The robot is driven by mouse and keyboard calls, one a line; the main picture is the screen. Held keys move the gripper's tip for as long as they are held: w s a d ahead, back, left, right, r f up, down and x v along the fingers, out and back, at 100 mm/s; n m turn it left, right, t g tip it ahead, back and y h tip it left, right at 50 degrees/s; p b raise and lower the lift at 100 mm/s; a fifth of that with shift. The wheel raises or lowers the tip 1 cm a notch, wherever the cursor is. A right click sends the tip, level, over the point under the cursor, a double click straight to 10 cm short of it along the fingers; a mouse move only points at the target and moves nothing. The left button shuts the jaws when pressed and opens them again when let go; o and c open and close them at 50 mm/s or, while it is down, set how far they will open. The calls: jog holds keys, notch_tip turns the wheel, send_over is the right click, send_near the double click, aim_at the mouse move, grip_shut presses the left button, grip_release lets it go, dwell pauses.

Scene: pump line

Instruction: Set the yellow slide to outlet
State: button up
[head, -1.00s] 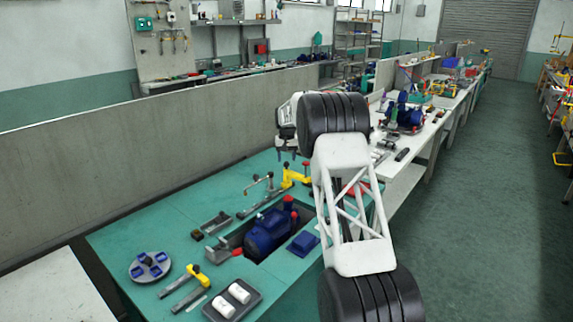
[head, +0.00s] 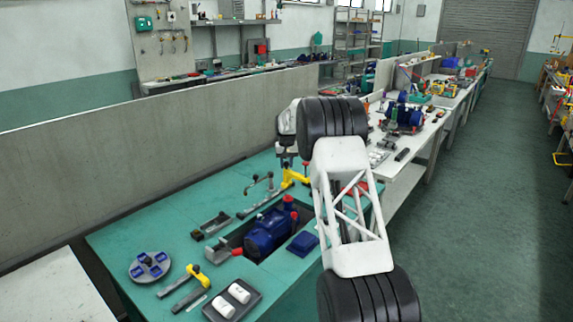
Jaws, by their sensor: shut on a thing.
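A yellow slide piece (head: 296,176) sits at the far end of a dark rail on the teal bench, partly hidden behind my arm. My gripper (head: 288,160) is pointing down right at this piece and is shut on its upper part; the fingertips are small and partly hidden. A second yellow-topped piece (head: 198,275) stands on another dark rail at the front left of the bench, well away from my gripper. Any outlet marking is too small to read.
A blue pump (head: 270,232) with red caps sits in a recess of the teal bench. A round grey tray (head: 136,274) and a dark tray (head: 252,306) with white cylinders lie in front. A grey partition (head: 150,165) stands behind the bench.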

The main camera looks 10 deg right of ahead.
grip_shut()
jog(key=shift+s+a, duration=0.1)
jog(key=shift+a, duration=0.05)
jog(key=s+a, duration=0.8)
dwell(0.4)
jog(key=o, duration=0.9)
grip_release()
jog(key=shift+r, duration=0.15)
jog(key=shift+r, duration=3.8)
